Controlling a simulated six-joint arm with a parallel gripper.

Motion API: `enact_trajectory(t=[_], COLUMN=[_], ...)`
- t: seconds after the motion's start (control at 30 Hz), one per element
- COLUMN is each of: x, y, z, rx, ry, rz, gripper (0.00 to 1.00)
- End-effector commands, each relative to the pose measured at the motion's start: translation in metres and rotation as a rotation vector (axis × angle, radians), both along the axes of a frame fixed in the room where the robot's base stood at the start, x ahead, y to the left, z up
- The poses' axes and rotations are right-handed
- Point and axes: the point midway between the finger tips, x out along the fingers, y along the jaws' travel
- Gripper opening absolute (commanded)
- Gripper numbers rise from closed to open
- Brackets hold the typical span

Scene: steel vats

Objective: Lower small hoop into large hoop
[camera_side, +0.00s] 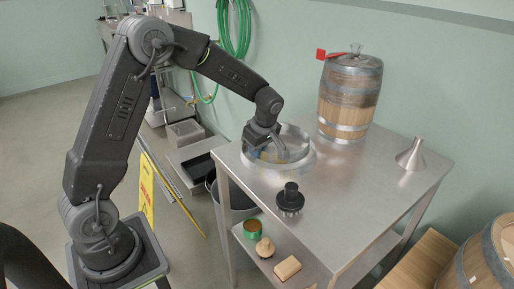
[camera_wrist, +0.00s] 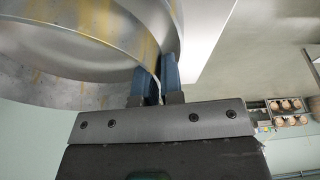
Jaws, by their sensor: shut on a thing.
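My gripper (camera_side: 272,149) is shut on the wall of the small hoop (camera_side: 297,138), a thin steel ring over the near-left part of the steel table. In the wrist view my blue fingers (camera_wrist: 160,82) pinch the rim of the small hoop (camera_wrist: 95,30), which has yellowish streaks. The large hoop (camera_side: 308,165) is a wider steel ring on the table, directly beneath and around the small hoop's lower part in the side view. My gripper hides part of both rings. I cannot tell how far the small hoop is inside the large one.
A wooden barrel (camera_side: 347,104) with a red tap handle stands behind to the right. A steel funnel (camera_side: 411,155) is at the right, and a black brush-like tool (camera_side: 290,199) is near the front edge. The steel table (camera_side: 365,190) is bare between them.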

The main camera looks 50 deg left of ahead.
Motion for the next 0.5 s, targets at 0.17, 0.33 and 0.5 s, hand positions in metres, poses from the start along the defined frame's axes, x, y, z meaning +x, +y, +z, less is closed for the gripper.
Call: enact_trajectory(t=[0.17, 0.33, 0.5], x=[0.0005, 0.0006, 0.0005], y=[0.0, 0.0001, 0.0], z=[-0.0051, -0.0056, -0.0055], rx=[0.0, 0.0, 0.0], ry=[-0.002, -0.003, -0.003], rz=[0.0, 0.0, -0.001], gripper=[0.0, 0.0, 0.16])
